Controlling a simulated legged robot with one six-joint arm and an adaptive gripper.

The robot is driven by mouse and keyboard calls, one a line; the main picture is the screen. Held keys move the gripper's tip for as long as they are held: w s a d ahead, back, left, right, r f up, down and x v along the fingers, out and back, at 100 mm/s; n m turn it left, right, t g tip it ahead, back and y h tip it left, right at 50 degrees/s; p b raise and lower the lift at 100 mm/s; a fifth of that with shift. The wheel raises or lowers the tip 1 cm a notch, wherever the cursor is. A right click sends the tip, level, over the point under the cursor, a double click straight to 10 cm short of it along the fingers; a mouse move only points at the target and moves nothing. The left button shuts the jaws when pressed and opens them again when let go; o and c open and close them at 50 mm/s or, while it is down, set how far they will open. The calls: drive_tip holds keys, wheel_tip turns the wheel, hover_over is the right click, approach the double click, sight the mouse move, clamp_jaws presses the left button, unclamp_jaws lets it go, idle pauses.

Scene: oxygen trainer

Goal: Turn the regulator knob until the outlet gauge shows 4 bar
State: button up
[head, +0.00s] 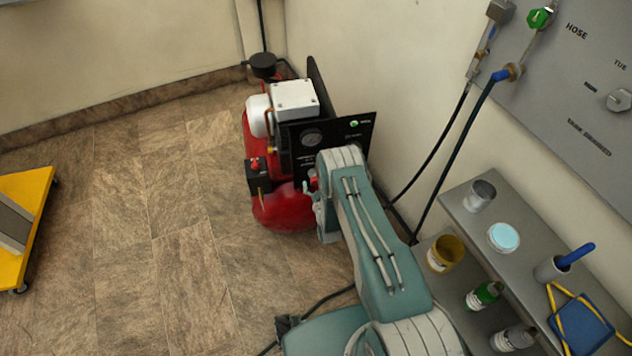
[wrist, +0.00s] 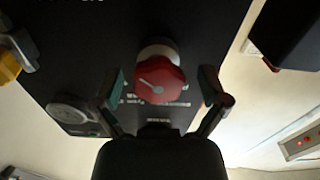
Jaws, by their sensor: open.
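The red regulator knob (wrist: 160,80) shows in the wrist view, on a pale collar on the black panel (wrist: 90,35). It has a light pointer mark. My gripper (wrist: 163,84) is open, with one finger to each side of the knob and a visible gap on both sides. A round gauge (wrist: 72,115) sits at the panel's lower left in this view; its reading is too dark to tell. In the head view a gauge (head: 312,137) shows on the compressor's panel (head: 345,128), also too small to read. My arm hides much of the gripper and the knob area there.
The red compressor tank (head: 280,208) stands on the floor by the wall. A grey shelf (head: 462,210) with cups and bottles is to the right, below a wall panel (head: 560,75) with hoses. A yellow cart (head: 32,190) is far left. Floor between is clear.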

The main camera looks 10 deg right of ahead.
drive_tip(key=s, duration=1.2)
drive_tip(key=shift+f, duration=0.1)
